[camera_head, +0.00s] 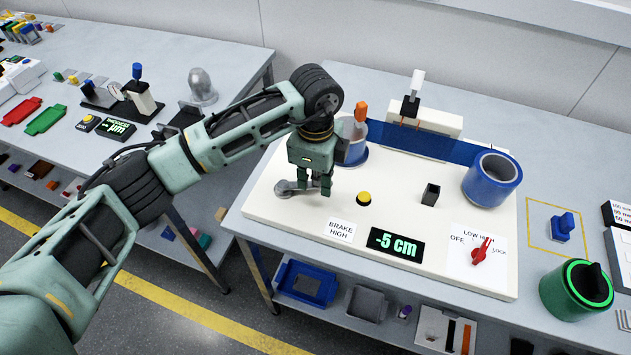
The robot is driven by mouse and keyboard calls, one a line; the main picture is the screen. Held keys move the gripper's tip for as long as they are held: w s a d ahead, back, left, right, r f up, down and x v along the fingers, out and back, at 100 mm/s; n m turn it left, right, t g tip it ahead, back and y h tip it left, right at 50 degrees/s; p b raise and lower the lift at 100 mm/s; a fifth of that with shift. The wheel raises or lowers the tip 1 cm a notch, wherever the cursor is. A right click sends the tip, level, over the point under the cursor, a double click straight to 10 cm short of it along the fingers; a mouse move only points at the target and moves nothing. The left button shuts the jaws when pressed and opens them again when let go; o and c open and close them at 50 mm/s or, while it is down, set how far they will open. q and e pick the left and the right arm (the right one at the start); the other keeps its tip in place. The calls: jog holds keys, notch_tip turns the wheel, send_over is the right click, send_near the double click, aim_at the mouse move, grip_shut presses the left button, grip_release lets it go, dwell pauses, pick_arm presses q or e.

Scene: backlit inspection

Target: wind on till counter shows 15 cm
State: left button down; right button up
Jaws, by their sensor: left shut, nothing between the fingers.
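The white winding board (265,215) on the right bench carries a black counter (397,246) with green digits reading "-5 cm". A grey metal crank (286,187) lies at the board's left end. My left gripper (315,190) points down beside the crank's right part, fingers shut with nothing between them; I cannot tell whether it touches the crank. A blue film (432,144) runs to the blue reel (492,180) on the right. The left spool (353,150) is partly hidden behind my gripper. My right gripper is out of view.
A yellow button (364,198), a "BRAKE HIGH" label (340,231), a small black post (430,194) and a red selector knob (481,252) are on the board. An orange handle (361,112) and a white-tipped lever (416,85) stand up behind. A green drum (576,290) stands right.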

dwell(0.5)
pick_arm(q)
jog(key=shift+s+a+p, duration=0.15)
jog(key=shift+s+p, duration=0.45)
jog(key=shift+s, duration=0.4)
jog(key=shift+s+a, duration=0.1)
jog(key=shift+s, duration=0.55)
jog(key=shift+s+a+p, duration=0.15)
jog(key=shift+s+p, duration=0.45)
jog(key=shift+s, duration=0.35)
jog(key=shift+s+a, duration=0.15)
jog(key=shift+s, duration=0.55)
